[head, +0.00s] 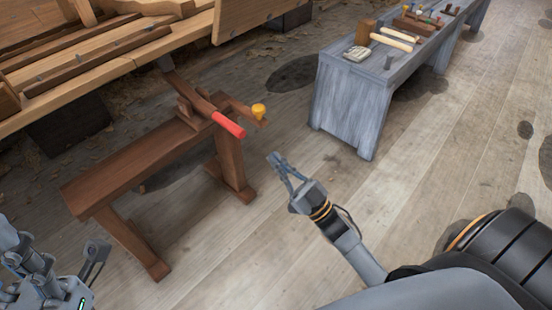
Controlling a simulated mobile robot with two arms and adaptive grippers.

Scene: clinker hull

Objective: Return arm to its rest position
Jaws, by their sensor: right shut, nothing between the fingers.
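My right gripper (276,160) is in the middle of the head view, over the plank floor. Its fingers are together with nothing between them. It is apart from the brown wooden bench (140,165) on its left and from the grey bench on its right. My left gripper (93,262) is in the bottom left corner, partly cut off by the frame edge. Its finger opening does not show clearly, and I see no object in it.
A tool with a red handle (229,125) and a yellow-topped piece (259,111) are at the brown bench's right end. The grey bench (345,105) carries several tools, including a mallet (366,32). A planked hull (110,45) fills the upper left. Floor (400,200) between is clear.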

